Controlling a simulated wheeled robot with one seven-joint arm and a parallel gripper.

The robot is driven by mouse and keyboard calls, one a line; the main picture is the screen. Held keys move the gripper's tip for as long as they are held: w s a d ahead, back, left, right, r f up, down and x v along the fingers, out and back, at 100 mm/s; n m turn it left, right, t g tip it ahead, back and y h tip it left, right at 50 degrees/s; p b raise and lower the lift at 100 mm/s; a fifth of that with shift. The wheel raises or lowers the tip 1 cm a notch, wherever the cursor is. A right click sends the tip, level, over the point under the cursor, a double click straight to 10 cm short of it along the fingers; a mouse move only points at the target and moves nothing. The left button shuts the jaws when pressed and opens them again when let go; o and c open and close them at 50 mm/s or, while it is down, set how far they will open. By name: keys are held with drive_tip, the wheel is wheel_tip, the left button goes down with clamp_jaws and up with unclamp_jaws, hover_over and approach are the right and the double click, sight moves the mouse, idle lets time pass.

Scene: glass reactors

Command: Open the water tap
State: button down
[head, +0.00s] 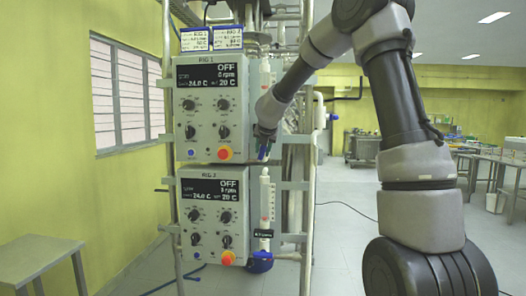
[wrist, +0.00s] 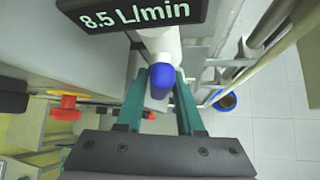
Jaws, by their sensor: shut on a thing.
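The water tap has a blue handle (wrist: 162,80) below a white pipe; in the wrist view it sits between the teal fingers of my gripper (wrist: 160,90). My gripper is shut on this handle. A black display (wrist: 135,14) above it reads 8.5 L/min. In the head view my gripper (head: 263,150) is beside the lower right of the RIG 1 control box (head: 207,105), with a bit of blue (head: 264,152) showing at the fingers. The fingers and wrist partly hide the tap there.
The RIG 2 box (head: 211,215) is below, with its own white flow tube (head: 266,200) and blue tap (head: 261,262). Red-orange knobs (head: 225,154) stick out from the boxes. Metal frame posts (head: 308,200) stand close on the right. The floor beyond is open.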

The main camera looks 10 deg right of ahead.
drive_tip(key=shift+n+g+h, duration=0.3)
drive_tip(key=shift+n+h, duration=0.2)
drive_tip(key=shift+h, duration=0.3)
drive_tip(key=shift+f, duration=0.1)
drive_tip(key=c, duration=0.7)
unclamp_jaws()
drive_tip(key=v, duration=1.1)
drive_tip(key=shift+a, duration=0.1)
